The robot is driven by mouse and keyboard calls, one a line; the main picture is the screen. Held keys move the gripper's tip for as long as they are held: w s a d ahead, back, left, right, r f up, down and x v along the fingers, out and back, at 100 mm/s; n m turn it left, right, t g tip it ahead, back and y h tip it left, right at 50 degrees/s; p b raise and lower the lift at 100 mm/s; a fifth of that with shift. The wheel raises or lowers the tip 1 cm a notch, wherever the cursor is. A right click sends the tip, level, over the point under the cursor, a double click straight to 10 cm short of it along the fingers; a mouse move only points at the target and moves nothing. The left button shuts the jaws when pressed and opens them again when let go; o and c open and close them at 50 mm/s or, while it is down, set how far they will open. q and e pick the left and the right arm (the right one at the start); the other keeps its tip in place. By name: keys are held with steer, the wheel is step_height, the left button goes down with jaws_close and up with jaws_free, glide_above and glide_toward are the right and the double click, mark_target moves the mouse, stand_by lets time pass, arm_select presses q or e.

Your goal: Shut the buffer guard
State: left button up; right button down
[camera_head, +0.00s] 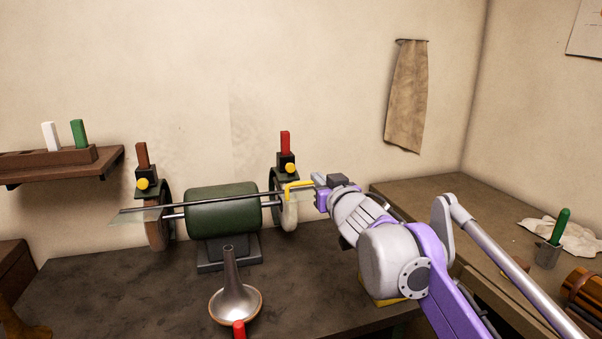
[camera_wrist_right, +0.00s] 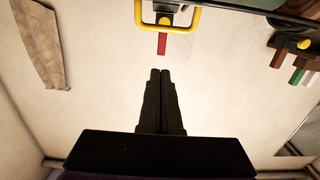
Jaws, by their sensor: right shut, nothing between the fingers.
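The buffer (camera_head: 222,210) has a dark green motor body with a wheel on each side. Its guard shows as a dark rod (camera_head: 236,197) across the front, with clear panel (camera_head: 128,219) at the left end. A yellow handle (camera_head: 298,184) sits at the guard's right end; in the right wrist view it is a yellow loop (camera_wrist_right: 197,22) beyond my fingertips. My right gripper (camera_head: 317,190) is just right of the handle in the head view. In the wrist view its fingers (camera_wrist_right: 160,73) are together and empty, apart from the handle in the picture. My left gripper is not in view.
A metal horn bell (camera_head: 236,300) stands on the dark bench (camera_head: 120,290) before the buffer. Red (camera_head: 285,142) and brown (camera_head: 142,154) bars stand above the wheels. A wooden shelf (camera_head: 70,168) is at left. A side bench (camera_head: 440,190) stands right.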

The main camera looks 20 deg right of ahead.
steer(key=p, duration=0.2)
glide_above(307, 199)
steer(key=w, duration=0.1)
steer(key=shift+r, duration=0.4)
step_height(307, 199, down, 3)
steer(key=shift+s+r+b, duration=0.1)
steer(key=shift+b, duration=0.25)
steer(key=shift+s+f, duration=0.3)
steer(key=shift+f, duration=0.25)
steer(key=shift+s, duration=0.1)
steer(key=shift+s+f+t, duration=0.1)
steer(key=shift+f+t, duration=0.15)
steer(key=shift+t, duration=0.15)
